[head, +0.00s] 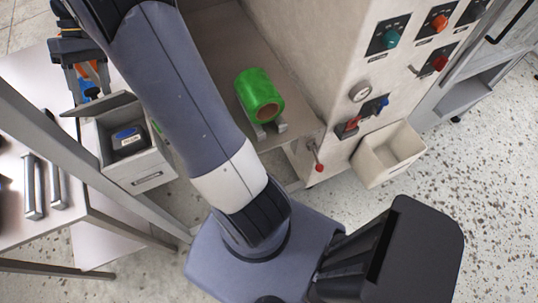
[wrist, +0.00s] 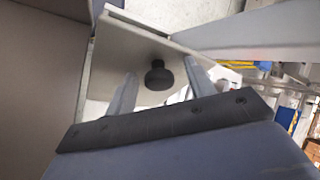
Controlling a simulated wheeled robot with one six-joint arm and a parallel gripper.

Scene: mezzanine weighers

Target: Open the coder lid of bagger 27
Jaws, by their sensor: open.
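The coder (head: 146,170) is a grey box at the left of the head view. Its top is open, and a dark, blue-marked block (head: 127,138) shows inside. Its grey lid (head: 98,104) is raised at the box's far side. In the wrist view the flat lid (wrist: 148,90) carries a round black knob (wrist: 158,76). My gripper (head: 87,84) is open beside the raised lid. In the wrist view my gripper's fingers (wrist: 160,82) stand apart either side of the knob; I cannot tell whether they touch it. No number 27 is readable.
A grey cabinet (head: 310,60) with knobs and a gauge stands at the right. A green film roll (head: 259,94) sits on its side shelf. A cream bin (head: 388,155) hangs in front. A grey frame post (head: 60,140) runs close beside the coder. Speckled floor at right is clear.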

